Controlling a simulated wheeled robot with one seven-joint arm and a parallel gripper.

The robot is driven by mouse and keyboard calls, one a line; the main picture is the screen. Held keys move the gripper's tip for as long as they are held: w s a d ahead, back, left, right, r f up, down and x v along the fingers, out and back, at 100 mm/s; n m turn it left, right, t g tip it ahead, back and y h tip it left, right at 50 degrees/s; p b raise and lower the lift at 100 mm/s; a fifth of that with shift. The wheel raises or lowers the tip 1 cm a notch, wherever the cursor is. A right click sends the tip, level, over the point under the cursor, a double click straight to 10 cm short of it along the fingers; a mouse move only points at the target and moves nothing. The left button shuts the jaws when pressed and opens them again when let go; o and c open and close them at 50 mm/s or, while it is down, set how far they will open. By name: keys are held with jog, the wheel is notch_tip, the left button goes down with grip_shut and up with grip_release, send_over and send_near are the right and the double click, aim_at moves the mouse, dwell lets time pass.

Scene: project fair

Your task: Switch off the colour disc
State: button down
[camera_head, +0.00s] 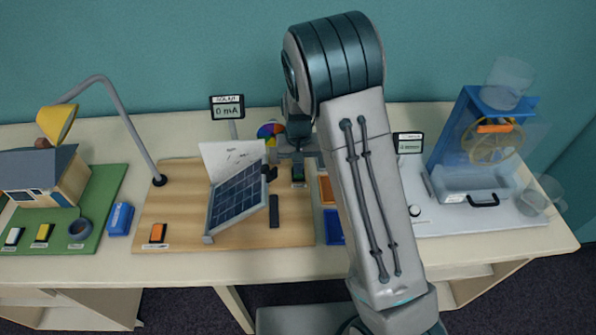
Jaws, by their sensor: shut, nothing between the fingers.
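The colour disc (265,131) stands at the back of the wooden board, its multicoloured face partly hidden behind my gripper and the solar panel. A small dark switch (298,181) with a pale label sits on the board's right side, just below my gripper; I cannot read its label or tell its position. My gripper (298,159) is shut and empty, pointing down close above this switch; I cannot tell whether it touches. An orange rocker switch (157,232) with a label sits at the board's front left.
The tilted solar panel (238,198) with a white card behind it stands left of my gripper. A meter (228,112) reads 0 mA. A black bar (274,211) lies on the board. Orange (326,190) and blue (333,228) trays are partly behind my arm. A lamp (120,120) arches at left.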

jog(key=shift+f+b, duration=0.5)
jog(key=shift+f, duration=0.2)
jog(key=shift+r, duration=0.15)
jog(key=shift+r+p, duration=2.15)
jog(key=shift+r, duration=1.2)
jog(key=s+d+r+t+y+b, duration=0.15)
jog(key=s+d+r, duration=0.45)
jog(key=s+r, duration=0.6)
jog(key=s+d+r+t, duration=0.1)
jog(key=s+d+r, duration=0.1)
jog(key=s, duration=0.4)
jog(key=s+d+r+t+h, duration=0.1)
jog(key=s+d+r, duration=0.2)
jog(key=s, duration=0.4)
jog(key=shift+r, duration=0.35)
